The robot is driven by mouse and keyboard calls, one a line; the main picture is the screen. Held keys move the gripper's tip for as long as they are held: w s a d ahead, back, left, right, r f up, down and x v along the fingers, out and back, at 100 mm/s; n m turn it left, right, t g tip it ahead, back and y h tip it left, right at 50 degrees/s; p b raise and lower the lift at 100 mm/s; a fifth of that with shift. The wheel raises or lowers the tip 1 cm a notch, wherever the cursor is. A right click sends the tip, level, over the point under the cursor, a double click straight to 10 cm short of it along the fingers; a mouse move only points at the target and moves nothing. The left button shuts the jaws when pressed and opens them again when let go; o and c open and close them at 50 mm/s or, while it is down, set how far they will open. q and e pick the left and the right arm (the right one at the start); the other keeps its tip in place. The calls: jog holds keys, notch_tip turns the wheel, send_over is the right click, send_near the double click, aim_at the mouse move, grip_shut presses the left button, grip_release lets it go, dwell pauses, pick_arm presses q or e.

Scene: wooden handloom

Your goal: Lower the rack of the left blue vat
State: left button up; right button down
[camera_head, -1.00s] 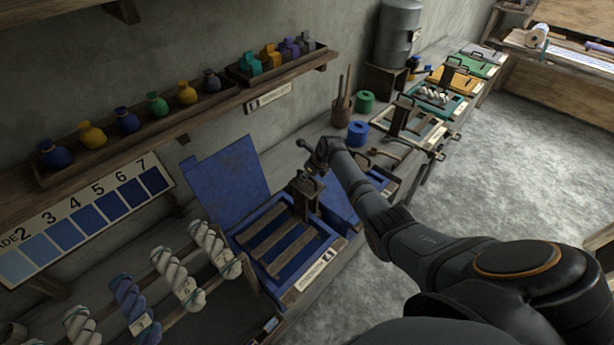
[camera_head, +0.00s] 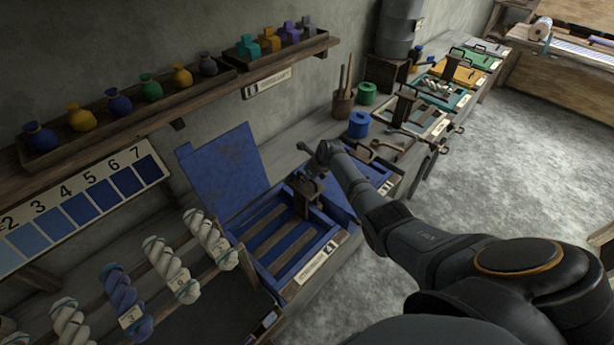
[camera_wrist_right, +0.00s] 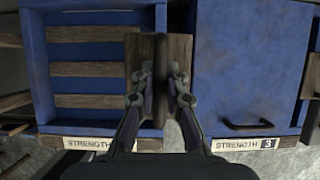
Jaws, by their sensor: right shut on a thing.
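The left blue vat (camera_head: 265,275) stands open on the bench, its blue lid (camera_head: 225,172) raised against the wall. Its rack (camera_head: 275,240), with brown wooden slats, sits down inside the vat walls. The rack slats also show in the wrist view (camera_wrist_right: 95,69). My right gripper (camera_head: 309,180) is above the vat's right side, shut on the rack's dark wooden handle (camera_wrist_right: 147,50). The fingers hide part of the handle. My left gripper is not in view.
A closed blue vat (camera_wrist_right: 248,60) adjoins on the right. Skeins on rods (camera_head: 165,270) hang close at the left. A shelf of colored jars (camera_head: 150,88) overhangs the back. A blue pot (camera_head: 359,124) and a wooden mortar (camera_head: 343,102) stand farther along the bench.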

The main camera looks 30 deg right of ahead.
aim_at(307, 185)
notch_tip(307, 185, down, 12)
jog(key=b, duration=0.8)
jog(key=shift+s+r, duration=0.1)
jog(key=shift+r, duration=0.05)
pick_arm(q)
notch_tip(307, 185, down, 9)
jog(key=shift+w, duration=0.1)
pick_arm(e)
jog(key=shift+c, duration=0.6)
grip_release()
jog(key=shift+r, duration=0.15)
notch_tip(307, 185, up, 7)
jog(key=p, duration=0.7)
jog(key=shift+r+p, duration=0.15)
jog(key=shift+p, duration=0.15)
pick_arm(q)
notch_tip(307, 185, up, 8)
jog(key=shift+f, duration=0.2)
pick_arm(e)
jog(key=shift+f, duration=0.2)
